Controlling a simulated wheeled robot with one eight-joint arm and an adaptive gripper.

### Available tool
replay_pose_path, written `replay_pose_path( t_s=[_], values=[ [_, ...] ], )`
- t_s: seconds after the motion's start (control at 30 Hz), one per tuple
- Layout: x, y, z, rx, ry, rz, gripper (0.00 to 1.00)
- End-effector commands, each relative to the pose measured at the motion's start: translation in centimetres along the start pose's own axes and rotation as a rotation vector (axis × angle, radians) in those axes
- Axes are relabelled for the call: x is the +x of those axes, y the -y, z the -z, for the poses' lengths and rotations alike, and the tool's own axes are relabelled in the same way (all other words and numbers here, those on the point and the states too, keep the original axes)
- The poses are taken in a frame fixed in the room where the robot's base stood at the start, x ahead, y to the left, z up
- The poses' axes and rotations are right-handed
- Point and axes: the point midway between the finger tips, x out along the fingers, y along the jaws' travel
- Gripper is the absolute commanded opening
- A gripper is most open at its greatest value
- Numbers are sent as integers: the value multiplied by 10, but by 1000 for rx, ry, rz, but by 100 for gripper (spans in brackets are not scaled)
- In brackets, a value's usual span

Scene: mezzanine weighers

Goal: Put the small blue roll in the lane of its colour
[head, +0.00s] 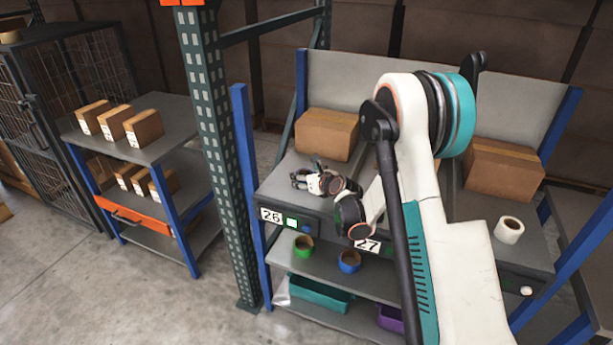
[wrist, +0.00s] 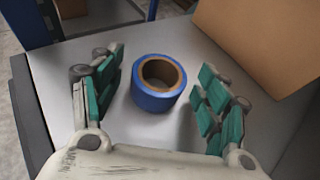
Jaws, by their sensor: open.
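A blue roll (wrist: 160,82) with a brown core stands flat on a grey surface in the wrist view. My gripper (head: 305,178) is open, its fingers on either side of the roll with small gaps; nothing is gripped. In the head view my gripper is over the lane marked 26 (head: 271,216), where the roll under it cannot be made out. Another blue roll (head: 349,261) sits on the shelf below, near the label 27 (head: 367,244), and a green roll (head: 303,247) sits left of it under 26. My arm hides much of the middle lanes.
A cardboard box (head: 327,134) stands behind my gripper; a box also shows in the wrist view (wrist: 262,38). A second box (head: 503,170) and a white roll (head: 508,229) are at right. Teal (head: 320,294) and purple (head: 390,318) bins sit low. A perforated post (head: 215,140) stands left.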

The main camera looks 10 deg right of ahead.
Motion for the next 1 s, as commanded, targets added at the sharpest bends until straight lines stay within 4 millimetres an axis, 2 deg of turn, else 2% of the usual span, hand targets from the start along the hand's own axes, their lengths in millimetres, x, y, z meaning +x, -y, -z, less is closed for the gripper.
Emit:
replay_pose_path(
  t_s=[0.17,0.4,0.6,0.87,1.0],
  values=[
    [-17,0,-4,0,0,1,69],
    [-67,0,-5,1,0,1,69],
    [-102,0,-4,1,0,2,69],
    [-122,-1,-4,-12,-2,-1,69],
    [-131,-7,-16,-110,-21,-9,69]
  ],
)
